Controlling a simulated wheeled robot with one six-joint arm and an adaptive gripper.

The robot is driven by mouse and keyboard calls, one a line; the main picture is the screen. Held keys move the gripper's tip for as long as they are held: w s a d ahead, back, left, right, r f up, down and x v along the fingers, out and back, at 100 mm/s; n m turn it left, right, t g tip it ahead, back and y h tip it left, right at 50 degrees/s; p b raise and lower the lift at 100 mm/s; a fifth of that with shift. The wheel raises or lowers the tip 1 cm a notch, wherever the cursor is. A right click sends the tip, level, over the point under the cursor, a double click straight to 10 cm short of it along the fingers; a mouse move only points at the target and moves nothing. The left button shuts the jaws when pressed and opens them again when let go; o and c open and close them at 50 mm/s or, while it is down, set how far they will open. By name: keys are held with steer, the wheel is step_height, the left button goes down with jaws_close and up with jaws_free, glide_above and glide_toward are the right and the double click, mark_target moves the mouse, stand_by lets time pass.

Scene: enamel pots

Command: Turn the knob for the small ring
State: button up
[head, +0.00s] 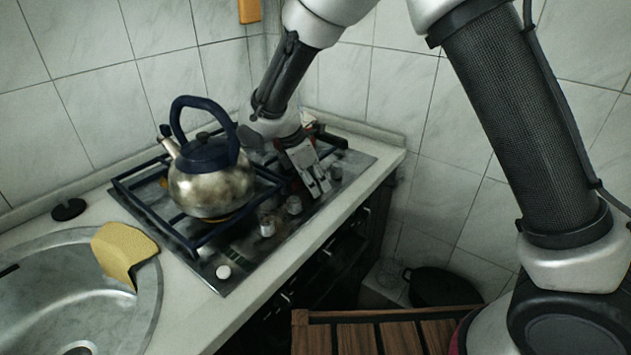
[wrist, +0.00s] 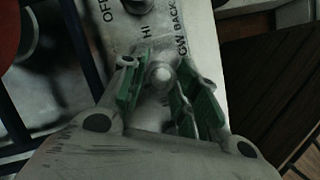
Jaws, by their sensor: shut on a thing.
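My gripper (head: 320,188) reaches down to the front control strip of the hob, at the right end of the row of knobs. In the wrist view its green-padded fingers (wrist: 158,80) are shut on a small pale round knob (wrist: 161,74), whose top shows between the pads. Printed lettering reading "OFF", "HI" and "BACK" shows beside the knobs; some of it is hidden by the fingers. Another knob (wrist: 138,5) is at the top edge of that view. The hob (head: 190,240) has dark pan supports. I cannot tell which one is the small ring.
A steel kettle (head: 210,190) with a dark blue handle stands on the hob, left of my arm. Other knobs (head: 267,226) and a white button (head: 223,271) line the strip. A sink (head: 60,310) with a yellow cloth (head: 124,250) is at left. A wooden slatted surface (head: 390,335) is below.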

steer(key=o, duration=1)
steer(key=v, duration=1.2)
